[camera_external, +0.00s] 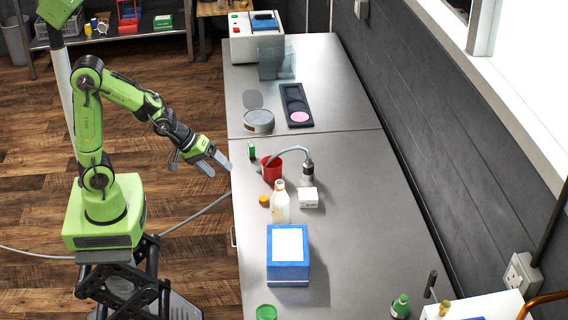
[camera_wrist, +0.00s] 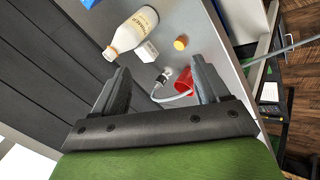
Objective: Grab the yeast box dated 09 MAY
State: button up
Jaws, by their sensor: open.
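A small white box (camera_external: 308,197) with dark print stands on the steel bench, right of a cream bottle (camera_external: 280,203). It also shows in the wrist view (camera_wrist: 147,51), beyond my fingertips and beside the bottle (camera_wrist: 133,30). Its print is too small to read, so I cannot tell whether it bears the date 09 MAY. A small green box (camera_external: 251,150) stands near the bench's left edge, with no readable date. My gripper (camera_external: 207,164) is open and empty, left of the bench edge; its spread fingers frame the wrist view (camera_wrist: 162,78).
A dark tray (camera_external: 296,105) lies farther back.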

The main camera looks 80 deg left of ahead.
aim_at(301, 193)
jog(key=w+a+f+n+t, duration=0.1)
jog(key=w+f+n+t, duration=0.1)
jog(key=n, duration=0.5)
jog(key=w+a+f+n+t, duration=0.1)
jog(key=w+a+f+n, duration=0.1)
jog(key=w+f+n, duration=0.3)
jog(key=w+a+f+n+t, duration=0.1)
jog(key=w+n, duration=0.4)
jog(key=n, duration=0.6)
jog(key=shift+w+a+f+t+p, duration=0.1)
jog(key=shift+a+f+t+p, duration=0.1)
jog(key=shift+f+t, duration=0.35)
jog(key=shift+a+f+t+p, duration=0.15)
jog(key=shift+f+t+p, duration=0.1)
jog(key=shift+f, duration=0.6)
jog(key=b+x, duration=0.1)
jog(key=x, duration=1.4)
jog(key=shift+w+d+f, duration=0.15)
jog(key=shift+f, duration=0.15)
jog(key=c, duration=0.8)
